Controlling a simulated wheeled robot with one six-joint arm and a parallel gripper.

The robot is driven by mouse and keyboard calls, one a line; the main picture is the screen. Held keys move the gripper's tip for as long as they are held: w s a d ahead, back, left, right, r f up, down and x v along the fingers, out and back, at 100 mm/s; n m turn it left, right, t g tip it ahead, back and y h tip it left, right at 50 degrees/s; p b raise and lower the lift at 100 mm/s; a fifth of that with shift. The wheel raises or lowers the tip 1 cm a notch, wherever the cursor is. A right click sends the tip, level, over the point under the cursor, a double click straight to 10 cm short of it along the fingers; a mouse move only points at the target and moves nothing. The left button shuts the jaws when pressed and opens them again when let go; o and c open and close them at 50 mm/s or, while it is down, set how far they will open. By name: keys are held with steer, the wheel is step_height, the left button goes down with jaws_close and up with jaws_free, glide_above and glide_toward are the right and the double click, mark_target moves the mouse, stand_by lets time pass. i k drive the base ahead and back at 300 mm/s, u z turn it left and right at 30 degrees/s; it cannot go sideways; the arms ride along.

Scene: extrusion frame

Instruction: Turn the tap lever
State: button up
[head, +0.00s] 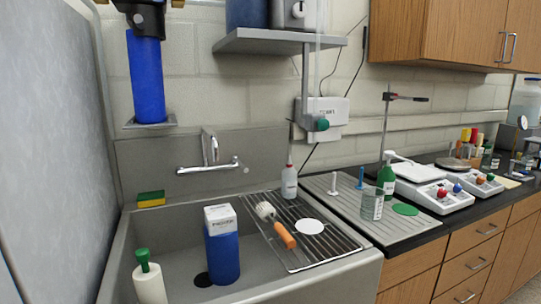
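A chrome tap (209,148) is mounted on the grey splashback behind the sink, left of the middle of the head view. A horizontal chrome bar (205,168) runs across its lower part. An upright chrome piece rises from the bar. I cannot tell clearly which part is the lever or how it is turned. Nothing touches the tap. My gripper does not show in the view.
The grey sink (190,215) holds a blue bottle (222,255) and a green-topped white bottle (149,280). A sponge (151,198) sits on the left ledge.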

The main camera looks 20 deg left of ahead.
mark_target(234, 158)
steer(key=u, duration=0.1)
steer(key=i, duration=0.8)
steer(key=u, duration=0.8)
steer(key=i, duration=0.55)
steer(key=u, duration=0.4)
